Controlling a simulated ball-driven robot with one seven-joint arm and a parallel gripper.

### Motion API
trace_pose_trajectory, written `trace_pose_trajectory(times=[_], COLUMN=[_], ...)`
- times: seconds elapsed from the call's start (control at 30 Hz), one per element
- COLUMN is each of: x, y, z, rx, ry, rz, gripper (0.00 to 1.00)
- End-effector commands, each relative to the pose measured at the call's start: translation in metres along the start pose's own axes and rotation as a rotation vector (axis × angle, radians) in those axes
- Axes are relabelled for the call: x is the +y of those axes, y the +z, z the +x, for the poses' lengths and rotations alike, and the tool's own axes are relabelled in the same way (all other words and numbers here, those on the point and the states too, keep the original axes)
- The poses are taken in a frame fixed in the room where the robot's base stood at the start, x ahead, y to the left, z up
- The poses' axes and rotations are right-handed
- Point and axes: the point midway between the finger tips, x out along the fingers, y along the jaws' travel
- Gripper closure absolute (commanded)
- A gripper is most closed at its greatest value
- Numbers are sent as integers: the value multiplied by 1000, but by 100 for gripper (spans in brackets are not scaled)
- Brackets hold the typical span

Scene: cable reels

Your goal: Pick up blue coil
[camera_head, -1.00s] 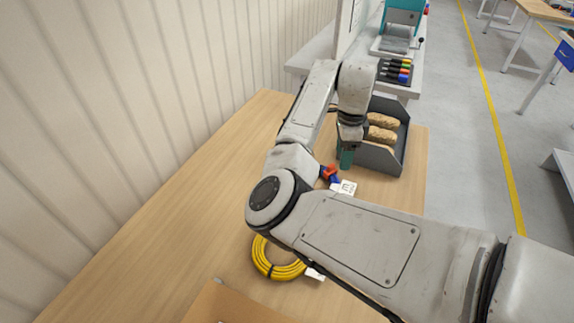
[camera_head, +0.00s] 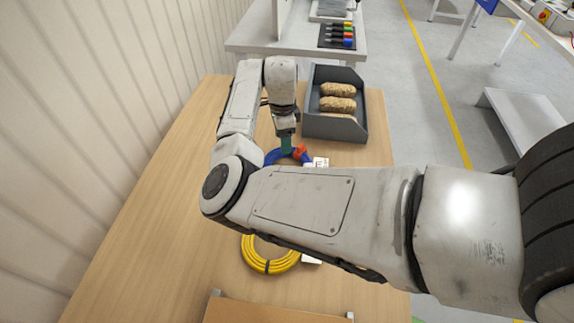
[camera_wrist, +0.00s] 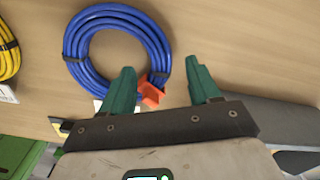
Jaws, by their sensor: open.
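The blue coil (camera_wrist: 76,48) lies flat on the wooden table in the wrist view, bound with black ties and an orange clip (camera_wrist: 151,94) at its side. In the head view the blue coil (camera_head: 272,156) shows partly, with my arm hiding much of it. My gripper (camera_wrist: 163,80) is open in the wrist view. Its left finger overlaps the coil's lower edge and the orange clip shows between the two green fingers. I cannot tell the height of the fingers above the coil. In the head view my gripper (camera_head: 286,146) is above the coil's far side.
A yellow coil (camera_head: 268,265) lies nearer on the table (camera_head: 165,190). A grey bin (camera_head: 318,126) with brown bundles (camera_head: 338,104) stands just behind and right of the blue coil. A brown box edge (camera_head: 265,312) is at the near side. The table's left is clear.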

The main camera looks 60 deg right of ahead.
Motion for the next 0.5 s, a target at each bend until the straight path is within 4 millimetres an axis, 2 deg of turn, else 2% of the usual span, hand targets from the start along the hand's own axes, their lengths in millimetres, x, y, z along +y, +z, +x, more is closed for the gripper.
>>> trace_pose_trajectory(times=[0.23, 0.5], x=[-1, -1], y=[1, 2], z=[34, 41], rx=[0, -1], ry=[3, 1], rz=[-1, 0], gripper=[38, 38])
